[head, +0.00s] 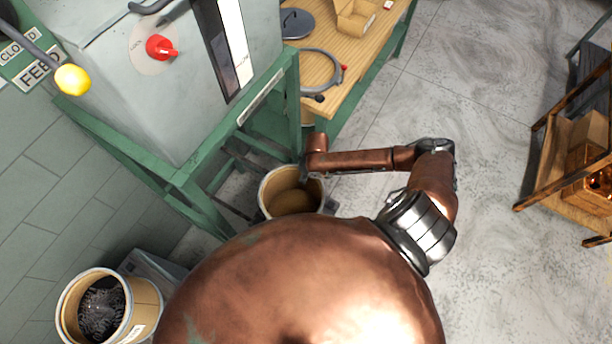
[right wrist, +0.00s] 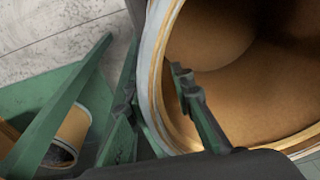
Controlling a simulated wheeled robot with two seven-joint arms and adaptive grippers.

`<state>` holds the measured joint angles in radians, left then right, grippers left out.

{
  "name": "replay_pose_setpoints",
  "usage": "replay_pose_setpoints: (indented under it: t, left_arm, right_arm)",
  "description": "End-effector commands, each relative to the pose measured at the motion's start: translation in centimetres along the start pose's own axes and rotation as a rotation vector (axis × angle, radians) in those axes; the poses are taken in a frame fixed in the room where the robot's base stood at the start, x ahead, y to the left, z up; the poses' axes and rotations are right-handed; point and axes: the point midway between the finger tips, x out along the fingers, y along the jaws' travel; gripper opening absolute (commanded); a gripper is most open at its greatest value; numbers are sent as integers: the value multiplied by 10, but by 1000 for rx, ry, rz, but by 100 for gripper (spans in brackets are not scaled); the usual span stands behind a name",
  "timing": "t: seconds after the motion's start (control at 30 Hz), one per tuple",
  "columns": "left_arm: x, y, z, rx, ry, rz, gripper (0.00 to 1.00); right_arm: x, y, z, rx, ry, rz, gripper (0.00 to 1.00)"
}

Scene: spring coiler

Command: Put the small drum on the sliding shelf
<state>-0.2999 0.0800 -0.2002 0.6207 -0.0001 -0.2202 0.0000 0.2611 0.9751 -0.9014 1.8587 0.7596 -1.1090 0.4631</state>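An open tan drum (head: 268,190) with a pale rim stands beside the green machine frame, and its inside looks empty. In the right wrist view the drum's pale rim (right wrist: 153,75) is very close. My right gripper (right wrist: 160,98) straddles the drum's wall, with one dark finger inside the drum and the other outside. Whether both fingers press on the wall is not clear. In the head view the gripper is mostly hidden behind my forearm and the drum. My left gripper is out of view. I cannot clearly make out a sliding shelf.
A second drum (head: 148,298) holding dark springs stands at lower left. The grey machine (head: 105,95) on its green frame (head: 150,178) is left of the drum. A wooden bench (head: 350,60) stands behind. A crate rack (head: 565,195) is at right. Open floor (head: 470,90) lies between.

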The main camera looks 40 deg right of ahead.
Motion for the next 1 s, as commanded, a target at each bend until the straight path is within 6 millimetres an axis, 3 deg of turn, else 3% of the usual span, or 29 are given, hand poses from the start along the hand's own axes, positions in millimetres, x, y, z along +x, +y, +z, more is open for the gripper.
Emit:
replay_pose_setpoints:
  t: [0.17,0.4,0.6,0.8,1.0]
  left_arm:
    - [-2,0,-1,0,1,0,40]
    - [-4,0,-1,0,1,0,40]
    - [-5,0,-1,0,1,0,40]
    - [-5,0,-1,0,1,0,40]
    - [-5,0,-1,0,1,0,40]
  right_arm:
    - [-23,1,-1,0,3,1,22]
    - [-74,1,-1,-1,3,2,22]
    - [-106,1,0,-1,2,1,22]
    - [-120,0,0,1,1,0,22]
    - [-121,0,-1,1,1,0,22]
